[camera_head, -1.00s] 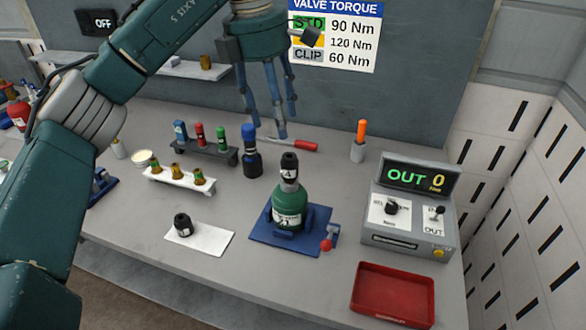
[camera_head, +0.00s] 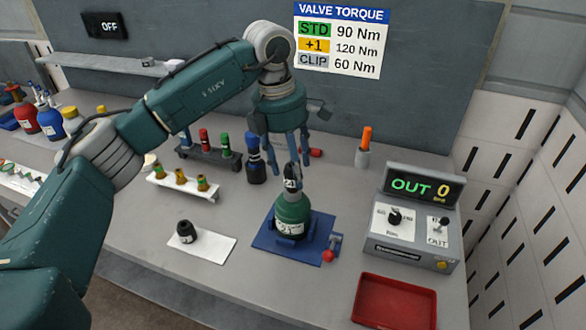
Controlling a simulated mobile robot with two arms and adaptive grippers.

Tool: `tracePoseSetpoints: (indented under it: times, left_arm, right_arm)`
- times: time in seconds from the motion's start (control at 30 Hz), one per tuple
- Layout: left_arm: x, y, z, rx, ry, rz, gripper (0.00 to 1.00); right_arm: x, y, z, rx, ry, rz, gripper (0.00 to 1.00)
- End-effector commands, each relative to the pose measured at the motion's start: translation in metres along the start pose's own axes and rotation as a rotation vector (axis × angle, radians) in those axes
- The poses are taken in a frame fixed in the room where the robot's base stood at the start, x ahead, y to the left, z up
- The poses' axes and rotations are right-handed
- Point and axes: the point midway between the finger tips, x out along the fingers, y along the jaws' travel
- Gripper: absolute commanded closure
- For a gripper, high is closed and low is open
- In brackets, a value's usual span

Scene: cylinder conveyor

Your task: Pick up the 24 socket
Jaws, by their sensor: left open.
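The cylinder stands upright in a blue holder (camera_head: 263,243) on the bench. My left gripper (camera_head: 288,165) points down with its fingers spread, at or just above the socket. One finger overlaps the socket in the picture, so I cannot tell whether they touch. The gripper is open and holds nothing. Another black socket (camera_head: 186,232) stands on a white mat (camera_head: 215,247) to the left; its marking is too small to read. My right gripper is not in view.
A blue-topped dark bottle (camera_head: 255,163) stands close to the left of my gripper. A dark rack (camera_head: 213,155) and a white rack (camera_head: 183,192) hold small parts. The torque box (camera_head: 415,240) reads OUT 0. A red tray (camera_head: 395,300) lies at front right.

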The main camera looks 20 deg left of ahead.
Motion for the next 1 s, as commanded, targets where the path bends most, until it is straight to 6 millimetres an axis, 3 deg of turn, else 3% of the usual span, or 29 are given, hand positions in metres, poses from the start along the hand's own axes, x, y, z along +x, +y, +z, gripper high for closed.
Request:
tracePoseSetpoints:
  times: [0.3,0.57,1.0]
  left_arm:
    - [0.0066,0.0002,-0.0002,0.000,-0.001,0.001,0.49]
    - [0.0063,0.0001,0.0001,0.000,-0.002,0.001,1.00]
    - [-0.0019,0.0001,0.0023,0.001,-0.004,0.002,1.00]
  right_arm:
    - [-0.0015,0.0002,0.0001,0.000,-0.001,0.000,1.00]
    - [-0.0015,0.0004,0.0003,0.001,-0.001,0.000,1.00]
    - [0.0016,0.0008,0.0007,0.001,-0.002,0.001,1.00]
